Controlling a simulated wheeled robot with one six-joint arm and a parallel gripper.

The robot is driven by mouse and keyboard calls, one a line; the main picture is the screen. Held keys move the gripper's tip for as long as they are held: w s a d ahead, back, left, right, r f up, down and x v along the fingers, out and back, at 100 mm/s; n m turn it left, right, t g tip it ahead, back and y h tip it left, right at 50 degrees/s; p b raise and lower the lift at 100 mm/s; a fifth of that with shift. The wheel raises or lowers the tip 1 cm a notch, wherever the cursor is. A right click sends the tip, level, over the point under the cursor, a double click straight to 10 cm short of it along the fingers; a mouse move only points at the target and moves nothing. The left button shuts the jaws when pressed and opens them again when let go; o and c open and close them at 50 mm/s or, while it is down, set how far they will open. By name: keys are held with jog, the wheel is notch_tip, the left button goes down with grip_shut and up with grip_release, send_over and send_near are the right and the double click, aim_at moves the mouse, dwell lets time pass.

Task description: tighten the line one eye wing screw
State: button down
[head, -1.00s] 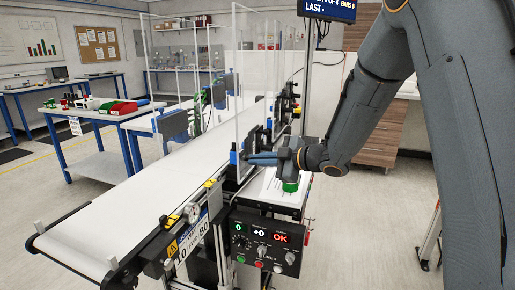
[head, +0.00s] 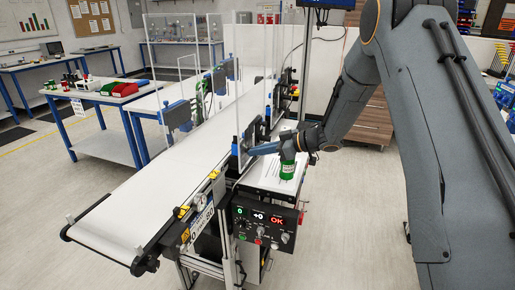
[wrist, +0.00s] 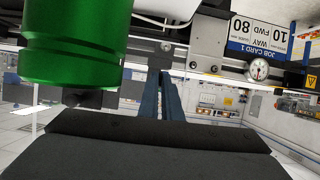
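My gripper (head: 254,151) reaches left over the paper-covered shelf towards the near side of the belt conveyor. Its blue fingers point at the dark and blue fittings (head: 240,146) beside the clear guard panel. A green cylinder (head: 287,170) is below my wrist, large at the upper left of the wrist view (wrist: 70,45).
The white belt (head: 150,190) runs from the near left to the back. A side table (head: 105,97) holds coloured bins. The right floor is open.

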dwell(0.4)
jog(key=c, duration=2)
grip_release()
jog(key=b+v, duration=0.2)
jog(key=v, duration=0.6)
